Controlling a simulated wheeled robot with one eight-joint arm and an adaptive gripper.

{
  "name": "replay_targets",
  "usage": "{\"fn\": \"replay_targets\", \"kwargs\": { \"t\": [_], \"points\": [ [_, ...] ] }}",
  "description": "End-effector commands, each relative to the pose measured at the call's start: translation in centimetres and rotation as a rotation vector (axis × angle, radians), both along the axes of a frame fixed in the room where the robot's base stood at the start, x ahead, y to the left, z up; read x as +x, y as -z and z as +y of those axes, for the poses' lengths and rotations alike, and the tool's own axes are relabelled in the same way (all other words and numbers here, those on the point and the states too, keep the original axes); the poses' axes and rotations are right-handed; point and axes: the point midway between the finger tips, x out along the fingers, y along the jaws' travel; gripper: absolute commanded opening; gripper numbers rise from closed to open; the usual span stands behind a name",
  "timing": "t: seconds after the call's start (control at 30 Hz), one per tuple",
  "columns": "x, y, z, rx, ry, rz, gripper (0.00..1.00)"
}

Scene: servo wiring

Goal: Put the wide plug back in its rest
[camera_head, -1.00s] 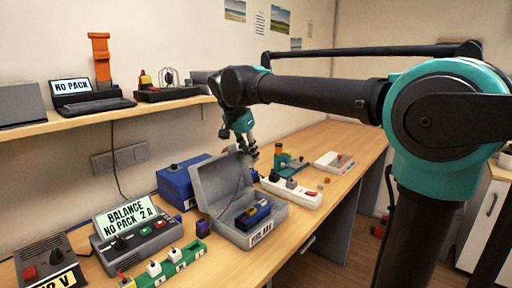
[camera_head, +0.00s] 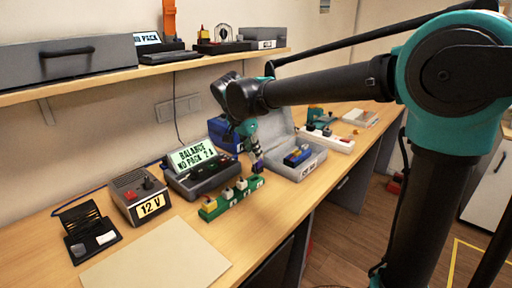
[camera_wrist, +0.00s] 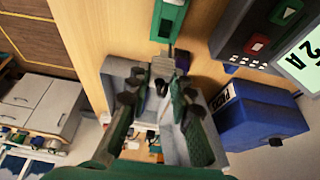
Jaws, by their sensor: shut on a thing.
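My gripper (camera_head: 256,154) points down at the right end of the green rest strip (camera_head: 220,208) on the table. It is shut on a dark purple plug (camera_head: 258,167), which I take to be the wide plug. The plug is at or just above the strip's right end; I cannot tell whether it is seated. Several smaller plugs, one yellow (camera_head: 208,203) and two white (camera_head: 241,185), stand along the strip. In the wrist view, my fingers (camera_wrist: 163,68) are close together below the strip's green end (camera_wrist: 170,20); the held plug is mostly hidden there.
An open grey case (camera_head: 302,168) with a blue pack (camera_head: 297,156) stands right of my gripper. The balance charger (camera_head: 203,172) is close on the left, with the 12 V supply (camera_head: 140,193) beyond. A blue box (camera_head: 222,133) stands behind. The front table is clear around a pale mat (camera_head: 157,256).

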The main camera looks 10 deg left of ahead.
Motion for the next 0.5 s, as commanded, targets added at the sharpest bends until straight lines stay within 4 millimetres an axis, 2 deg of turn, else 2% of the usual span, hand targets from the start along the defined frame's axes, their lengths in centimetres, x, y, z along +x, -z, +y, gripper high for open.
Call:
{"fn": "replay_targets", "kwargs": {
  "t": [0.27, 0.5],
  "points": [
    [0.0, 0.1, 0.0, 0.000, 0.000, 0.000, 0.02],
    [0.0, 1.5, 0.0, 0.000, 0.000, 0.000, 0.02]
  ]
}}
